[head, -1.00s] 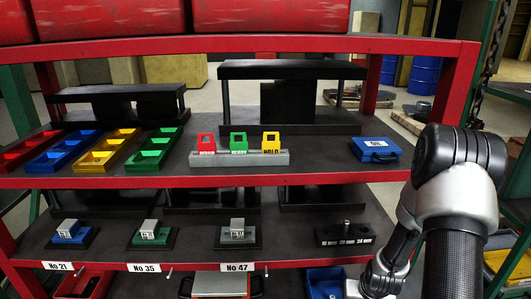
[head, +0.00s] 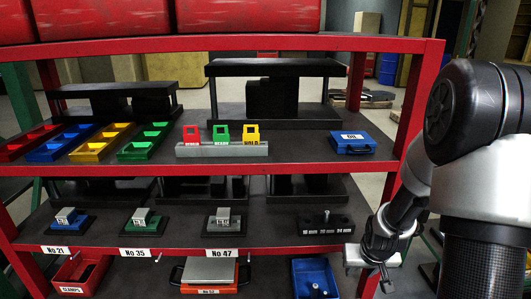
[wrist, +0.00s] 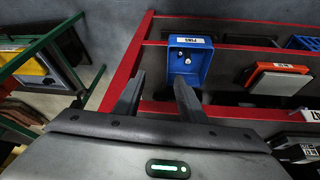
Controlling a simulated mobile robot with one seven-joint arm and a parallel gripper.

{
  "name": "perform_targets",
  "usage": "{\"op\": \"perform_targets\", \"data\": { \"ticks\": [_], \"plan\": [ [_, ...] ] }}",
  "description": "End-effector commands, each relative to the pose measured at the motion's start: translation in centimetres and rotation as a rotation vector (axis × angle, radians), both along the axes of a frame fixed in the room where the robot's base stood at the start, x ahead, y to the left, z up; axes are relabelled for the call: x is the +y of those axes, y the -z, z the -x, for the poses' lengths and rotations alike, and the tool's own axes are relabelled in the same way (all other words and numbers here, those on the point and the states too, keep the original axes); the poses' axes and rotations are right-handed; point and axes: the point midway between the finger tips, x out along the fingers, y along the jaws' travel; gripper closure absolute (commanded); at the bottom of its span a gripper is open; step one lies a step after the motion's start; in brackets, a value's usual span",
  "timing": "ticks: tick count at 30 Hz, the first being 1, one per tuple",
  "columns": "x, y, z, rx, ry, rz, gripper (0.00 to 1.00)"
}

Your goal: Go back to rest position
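My gripper (wrist: 157,90) shows in the wrist view with its two dark fingers spread apart and nothing between them. Beyond the fingertips is a blue bin labelled PINS (wrist: 188,62) with a few small metal pieces in it. In the head view my arm comes in from the right. The gripper end (head: 378,262) hangs at the right edge of the lower shelf, clear of the parts; its fingers are too small to judge there.
A red rack (head: 300,240) holds coloured trays, the REWORK, READY and HOLD tags (head: 221,136), a blue OIL box (head: 352,142), and stamped parts No 21 (head: 67,220), No 35 (head: 142,219) and No 47 (head: 222,220). The blue bin (head: 315,278) and a red CLAMPS bin (head: 82,271) sit below.

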Motion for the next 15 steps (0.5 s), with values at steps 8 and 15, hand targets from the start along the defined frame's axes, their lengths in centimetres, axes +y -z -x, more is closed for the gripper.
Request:
{"op": "perform_targets", "data": {
  "ticks": [8, 15],
  "plan": [
    [4.7, -13.8, 4.0, -0.038, -0.041, 0.023, 0.63],
    [8.7, -21.8, 11.2, -0.064, -0.073, 0.008, 0.63]
  ]
}}
